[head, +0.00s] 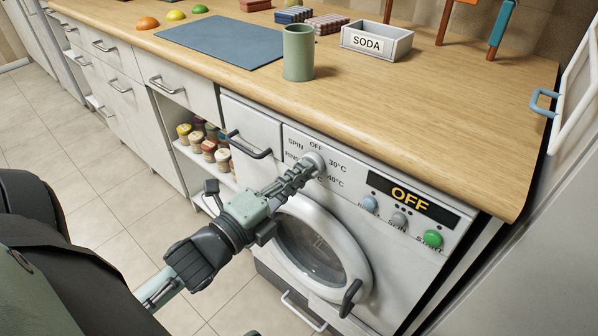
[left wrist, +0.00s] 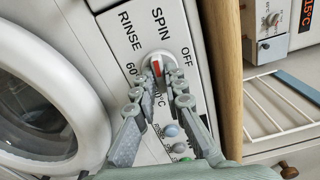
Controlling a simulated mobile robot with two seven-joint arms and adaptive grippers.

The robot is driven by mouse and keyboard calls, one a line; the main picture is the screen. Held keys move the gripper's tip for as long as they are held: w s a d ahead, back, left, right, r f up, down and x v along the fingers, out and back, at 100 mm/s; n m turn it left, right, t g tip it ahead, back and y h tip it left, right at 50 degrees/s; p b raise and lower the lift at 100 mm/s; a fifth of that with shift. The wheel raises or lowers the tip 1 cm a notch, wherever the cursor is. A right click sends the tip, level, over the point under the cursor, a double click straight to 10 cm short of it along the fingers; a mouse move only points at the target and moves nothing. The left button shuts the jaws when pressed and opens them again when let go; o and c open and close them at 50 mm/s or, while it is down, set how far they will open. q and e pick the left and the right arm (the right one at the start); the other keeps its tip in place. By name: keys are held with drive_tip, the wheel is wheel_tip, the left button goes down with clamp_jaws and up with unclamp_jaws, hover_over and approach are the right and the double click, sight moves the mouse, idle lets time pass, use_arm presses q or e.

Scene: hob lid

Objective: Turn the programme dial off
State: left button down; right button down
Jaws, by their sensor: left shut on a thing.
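The programme dial (head: 315,160) is a round white knob at the upper left of the washing machine's panel, with a red mark that shows in the left wrist view (left wrist: 160,57). Labels SPIN, OFF, RINSE and temperatures ring it. My left gripper (head: 308,171) is shut on the dial, with one finger on each side in the left wrist view (left wrist: 162,76). The fingers hide part of the dial and some labels; I cannot tell which label the red mark points at. The display (head: 410,197) reads OFF in yellow letters. My right gripper is not in view.
Below the dial is the round washer door (head: 318,250) with a dark handle. Blue, grey and green buttons (head: 432,238) sit right on the panel. The wooden worktop (head: 440,110) overhangs above, with a green cup (head: 298,52) and a SODA tray (head: 376,42).

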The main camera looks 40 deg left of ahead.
use_arm(q)
drive_tip(key=m, duration=1.6)
drive_tip(key=shift+m, duration=0.3)
idle(3.4)
idle(0.5)
drive_tip(key=c, duration=1.6)
unclamp_jaws()
